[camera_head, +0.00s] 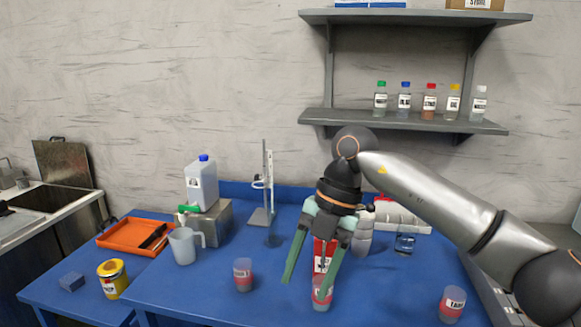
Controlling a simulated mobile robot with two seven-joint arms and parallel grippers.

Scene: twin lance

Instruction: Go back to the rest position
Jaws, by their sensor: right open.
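My right arm comes in from the right, and my right gripper (306,281) points down over the middle of the blue table (190,296). Its two green fingers are spread apart. A small cup with red contents (321,299) stands at the right fingertip; I cannot tell whether they touch. A red labelled container (319,257) shows between the fingers, partly hidden by them. My left gripper is not in view.
Similar red cups stand to the left (243,275) and at the front right (452,304). A grey jug (184,246), a metal stand (262,215), an orange tray (128,237) and a yellow can (112,279) stand leftward. A wall shelf (400,121) holds several bottles behind my arm.

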